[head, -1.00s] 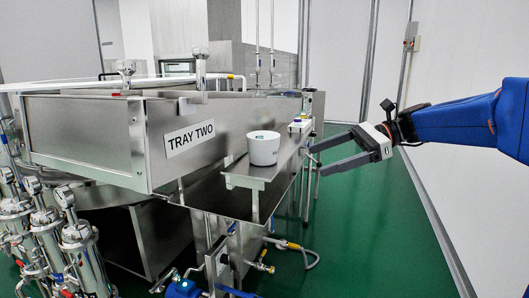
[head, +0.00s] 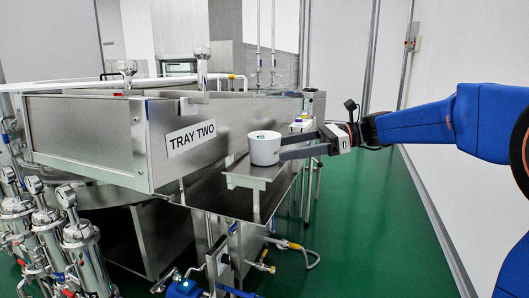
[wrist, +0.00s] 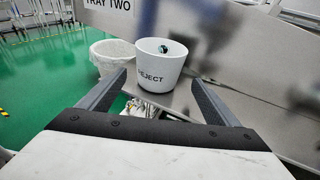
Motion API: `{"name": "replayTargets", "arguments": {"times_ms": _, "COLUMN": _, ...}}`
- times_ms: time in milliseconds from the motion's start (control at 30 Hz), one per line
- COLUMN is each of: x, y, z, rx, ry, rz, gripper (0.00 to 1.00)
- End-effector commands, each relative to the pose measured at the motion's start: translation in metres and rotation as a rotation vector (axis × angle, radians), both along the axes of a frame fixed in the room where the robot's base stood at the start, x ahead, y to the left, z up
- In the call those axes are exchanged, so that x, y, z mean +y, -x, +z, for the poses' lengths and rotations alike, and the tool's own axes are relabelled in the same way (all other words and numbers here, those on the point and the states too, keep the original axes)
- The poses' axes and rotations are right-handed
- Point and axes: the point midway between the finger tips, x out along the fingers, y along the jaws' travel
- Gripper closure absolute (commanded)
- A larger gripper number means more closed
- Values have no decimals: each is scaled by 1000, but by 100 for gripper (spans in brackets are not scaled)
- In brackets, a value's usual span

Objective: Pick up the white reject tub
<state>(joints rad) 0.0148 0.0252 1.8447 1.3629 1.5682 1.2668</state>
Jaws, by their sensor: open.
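The white reject tub (head: 264,148) stands upright on a small metal shelf (head: 246,179) beside the TRAY TWO panel. In the wrist view the tub (wrist: 156,66) shows the word REJECT, and a small dark green item (wrist: 164,48) shows inside it. My gripper (head: 281,145) reaches in from the right with its fingertips at the tub's right side. In the wrist view my gripper (wrist: 159,80) is open, with one finger on each side of the tub's lower part. I cannot tell whether either finger touches it.
The steel TRAY TWO panel (head: 113,137) rises left of the shelf. A white bin (wrist: 112,57) stands left of the tub in the wrist view. Pipes and valves (head: 78,243) fill the lower left. Green floor (head: 370,240) is clear at right.

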Motion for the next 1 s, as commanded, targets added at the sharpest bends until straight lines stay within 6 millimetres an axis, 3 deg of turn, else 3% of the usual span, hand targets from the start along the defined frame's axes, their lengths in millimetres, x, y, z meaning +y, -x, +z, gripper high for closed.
{"name": "replayTargets", "arguments": {"times_ms": 100, "x": 12, "y": 1, "z": -2, "rx": 0, "ry": 0, "rz": 2, "gripper": 16}}
{"name": "replayTargets", "arguments": {"times_ms": 367, "x": 22, "y": 2, "z": -4, "rx": -1, "ry": 1, "rz": 0, "gripper": 16}}
{"name": "replayTargets", "arguments": {"times_ms": 733, "x": 65, "y": 6, "z": -10, "rx": -1, "ry": 0, "rz": 2, "gripper": 16}}
{"name": "replayTargets", "arguments": {"times_ms": 1000, "x": 68, "y": 6, "z": -11, "rx": 0, "ry": 1, "rz": -1, "gripper": 16}}
